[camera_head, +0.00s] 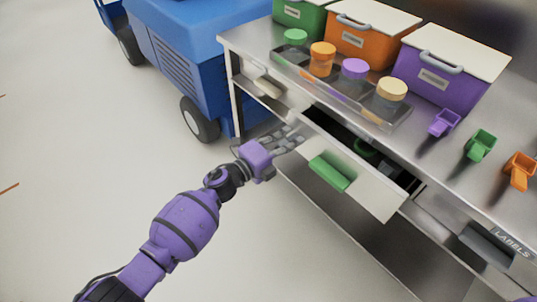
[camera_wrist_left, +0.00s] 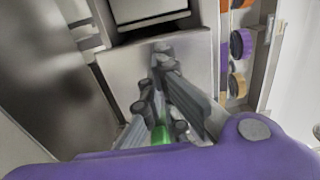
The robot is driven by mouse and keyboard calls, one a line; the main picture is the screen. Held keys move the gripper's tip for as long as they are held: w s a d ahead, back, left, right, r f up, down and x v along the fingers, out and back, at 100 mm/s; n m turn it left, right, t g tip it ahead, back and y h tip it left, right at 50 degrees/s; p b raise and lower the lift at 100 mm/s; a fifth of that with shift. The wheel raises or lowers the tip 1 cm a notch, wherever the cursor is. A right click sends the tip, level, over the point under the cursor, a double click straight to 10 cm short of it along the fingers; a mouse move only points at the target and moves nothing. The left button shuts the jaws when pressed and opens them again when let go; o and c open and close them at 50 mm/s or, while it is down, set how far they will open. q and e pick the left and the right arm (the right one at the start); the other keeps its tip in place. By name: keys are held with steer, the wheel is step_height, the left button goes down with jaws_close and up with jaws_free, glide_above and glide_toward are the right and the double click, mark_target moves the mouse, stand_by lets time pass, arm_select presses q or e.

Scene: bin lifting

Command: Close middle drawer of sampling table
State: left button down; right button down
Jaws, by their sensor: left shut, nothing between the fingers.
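The middle drawer (camera_head: 368,187) of the sampling table (camera_head: 233,47) is pulled open, with a green handle (camera_head: 329,172) on its front. Something green lies inside it, partly hidden by the drawer front. My left gripper (camera_head: 297,137) is shut and empty, at the left end of the drawer front. In the left wrist view my left gripper (camera_wrist_left: 160,60) points at the pale drawer front (camera_wrist_left: 193,57), and a bit of the green handle (camera_wrist_left: 161,134) shows between the fingers. I cannot tell whether they touch the front. My right gripper is not in view.
On the tabletop stand green, orange and purple (camera_head: 440,78) bins with white lids, a clear tray (camera_head: 372,118) of several capped jars, and purple, green and orange scoops (camera_head: 480,145). A blue wheeled machine (camera_head: 185,60) stands behind left. The floor at left is clear.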

mark_target(318, 119)
arm_select(q)
steer(key=b+x, duration=0.2)
steer(key=x, duration=0.3)
steer(key=b+x, duration=0.2)
steer(key=x, duration=0.3)
steer(key=shift+w+d+f, duration=0.15)
steer(key=shift+d+f, duration=0.05)
steer(key=shift+d, duration=0.1)
steer(key=shift+w+d+b, duration=0.35)
steer(key=shift+w+d, duration=0.05)
steer(key=shift+d, duration=0.05)
steer(key=shift+d+r, duration=0.1)
steer(key=shift+r, duration=0.15)
steer(key=shift+w, duration=0.1)
